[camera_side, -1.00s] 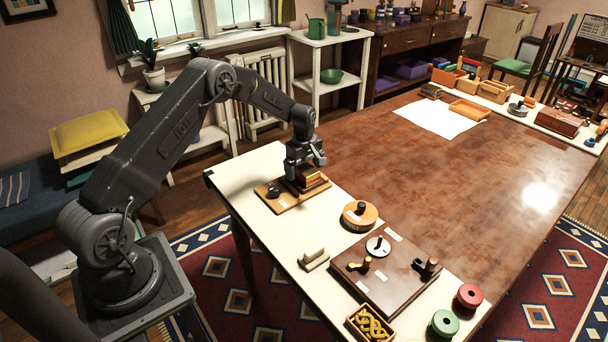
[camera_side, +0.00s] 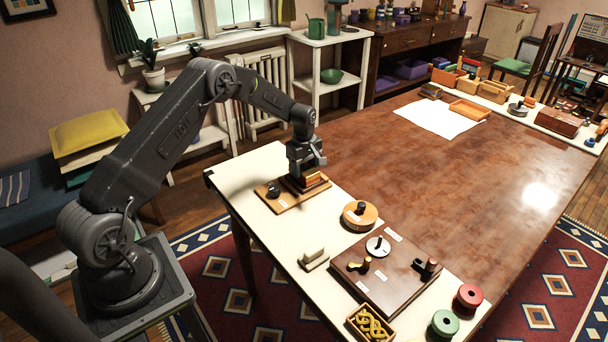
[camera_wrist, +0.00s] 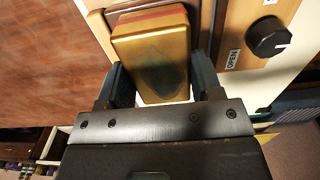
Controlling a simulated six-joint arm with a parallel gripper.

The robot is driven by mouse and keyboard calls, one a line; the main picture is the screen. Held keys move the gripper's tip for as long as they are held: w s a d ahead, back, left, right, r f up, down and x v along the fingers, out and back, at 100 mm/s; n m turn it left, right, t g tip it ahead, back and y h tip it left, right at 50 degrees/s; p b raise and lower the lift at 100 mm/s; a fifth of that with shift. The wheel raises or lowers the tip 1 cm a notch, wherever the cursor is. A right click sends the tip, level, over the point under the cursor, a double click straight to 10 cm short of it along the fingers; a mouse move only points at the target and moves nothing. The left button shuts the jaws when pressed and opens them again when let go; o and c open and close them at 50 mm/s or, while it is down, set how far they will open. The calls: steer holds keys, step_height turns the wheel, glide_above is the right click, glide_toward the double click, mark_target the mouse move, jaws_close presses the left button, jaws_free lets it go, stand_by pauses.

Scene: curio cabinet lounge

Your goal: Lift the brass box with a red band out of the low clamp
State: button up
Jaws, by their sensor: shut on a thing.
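The brass box with a red band (camera_wrist: 150,50) is between the two fingers of my gripper (camera_wrist: 158,88) in the wrist view, and the fingers are shut on it. In the side view my gripper (camera_side: 306,168) points down over the wooden clamp board, and the box (camera_side: 313,180) shows in part below it. The low clamp (camera_side: 296,186) is mostly hidden behind the gripper and box; whether the box still touches its jaws I cannot tell. The clamp's black knob (camera_wrist: 268,37) stands beside the box, with an "OPEN" label (camera_wrist: 233,59) near it.
A round wooden piece with a black knob (camera_side: 360,214) and a dark board with several fittings (camera_side: 385,275) stand nearer the camera. A small wooden block (camera_side: 313,259) lies on the pale strip. The brown tabletop (camera_side: 440,180) to the right is largely clear.

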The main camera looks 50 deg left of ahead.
mark_target(304, 167)
steer(key=shift+r, duration=0.95)
stand_by(0.4)
steer(key=shift+r, duration=2.15)
